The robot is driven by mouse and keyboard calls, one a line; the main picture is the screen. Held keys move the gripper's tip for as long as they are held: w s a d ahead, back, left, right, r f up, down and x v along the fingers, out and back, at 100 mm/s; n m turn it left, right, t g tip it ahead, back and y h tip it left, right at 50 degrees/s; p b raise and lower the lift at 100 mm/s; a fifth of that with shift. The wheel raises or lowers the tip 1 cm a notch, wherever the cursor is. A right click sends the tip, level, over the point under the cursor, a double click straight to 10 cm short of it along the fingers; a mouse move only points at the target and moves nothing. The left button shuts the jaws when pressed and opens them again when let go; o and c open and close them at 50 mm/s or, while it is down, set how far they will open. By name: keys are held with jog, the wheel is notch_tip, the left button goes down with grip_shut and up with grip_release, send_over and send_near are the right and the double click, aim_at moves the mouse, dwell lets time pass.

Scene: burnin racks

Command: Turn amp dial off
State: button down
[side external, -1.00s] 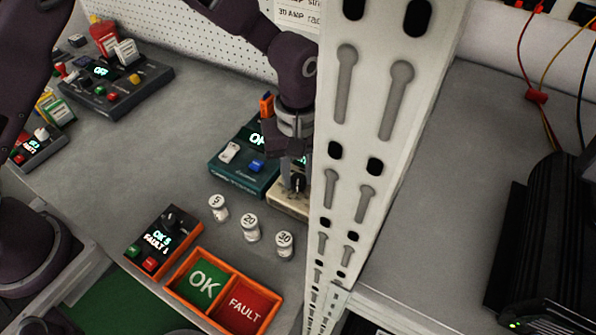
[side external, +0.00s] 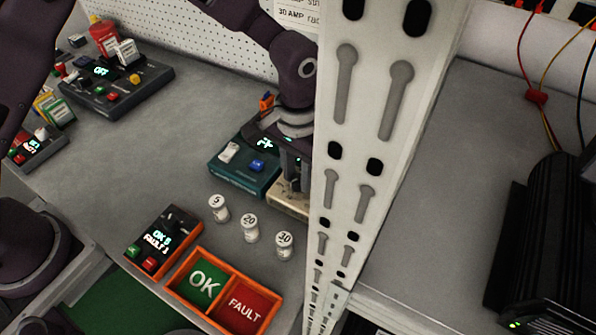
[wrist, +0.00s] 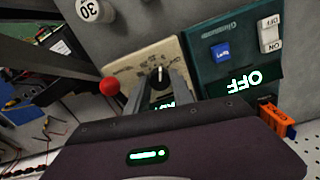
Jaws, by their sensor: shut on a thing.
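The amp dial is a dark knob (wrist: 158,73) on a cream panel box, seen in the wrist view with a printed scale around it. The cream box (wrist: 128,68) also shows in the side view (side external: 288,204), partly hidden by the white rack post. My gripper (wrist: 162,78) is shut on the knob, a finger on each side. In the side view my gripper (side external: 293,188) points down onto the cream box. Lit characters on the cream box are mostly hidden behind my fingers, so I cannot read the setting.
A teal box (side external: 232,178) beside the cream box reads OFF in the wrist view. The perforated white post (side external: 345,170) stands close on the right. Several small weights labelled 5, 20 and 30 (side external: 284,246) stand in front, near the orange OK/FAULT tray (side external: 176,290).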

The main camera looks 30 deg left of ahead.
aim_at(298, 179)
jog(key=m, duration=0.3)
jog(key=shift+m, duration=2)
jog(key=c, duration=1.1)
grip_release()
jog(key=shift+r, duration=0.1)
notch_tip(298, 179, up, 7)
